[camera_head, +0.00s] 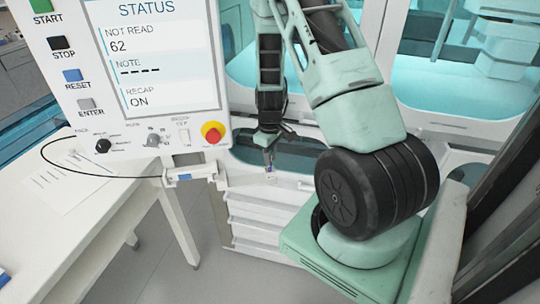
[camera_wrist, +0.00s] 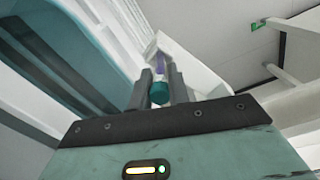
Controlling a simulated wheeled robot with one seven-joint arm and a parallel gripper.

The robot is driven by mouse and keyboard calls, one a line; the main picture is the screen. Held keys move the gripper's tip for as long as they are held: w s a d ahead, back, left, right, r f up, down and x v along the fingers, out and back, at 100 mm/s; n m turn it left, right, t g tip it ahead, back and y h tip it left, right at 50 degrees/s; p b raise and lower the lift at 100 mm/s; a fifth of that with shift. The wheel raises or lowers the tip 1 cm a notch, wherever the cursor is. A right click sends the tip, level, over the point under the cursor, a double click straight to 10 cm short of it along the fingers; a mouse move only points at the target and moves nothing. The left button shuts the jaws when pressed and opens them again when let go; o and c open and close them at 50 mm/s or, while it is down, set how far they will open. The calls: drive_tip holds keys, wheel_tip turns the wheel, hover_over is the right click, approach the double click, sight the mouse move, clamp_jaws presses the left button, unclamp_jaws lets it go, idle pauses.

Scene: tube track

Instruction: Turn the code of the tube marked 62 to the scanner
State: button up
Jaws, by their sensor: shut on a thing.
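My gripper (camera_head: 268,155) hangs fingers down in front of the white machine. In the wrist view its two dark fingers (camera_wrist: 159,88) are shut on a small tube with a teal cap (camera_wrist: 159,93) and a purple part beyond it. In the head view only a small purplish bit of the tube (camera_head: 270,168) shows below the fingers. Its number and code cannot be read. The status screen (camera_head: 158,55) reads "NOT READ 62", note blank, recap on. The scanner cannot be told for sure; a small white device (camera_head: 190,175) sits below the panel, left of the gripper.
A panel with START, STOP, RESET and ENTER buttons (camera_head: 58,42) and a red emergency knob (camera_head: 213,132) stands at the left. A white table (camera_head: 100,215) with papers is at lower left. White drawers (camera_head: 258,215) lie below the gripper.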

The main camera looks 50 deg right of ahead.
drive_tip(key=m, duration=0.3)
drive_tip(key=shift+m, duration=1.1)
drive_tip(key=shift+f, duration=0.25)
drive_tip(key=o, duration=0.8)
drive_tip(key=shift+r, duration=0.1)
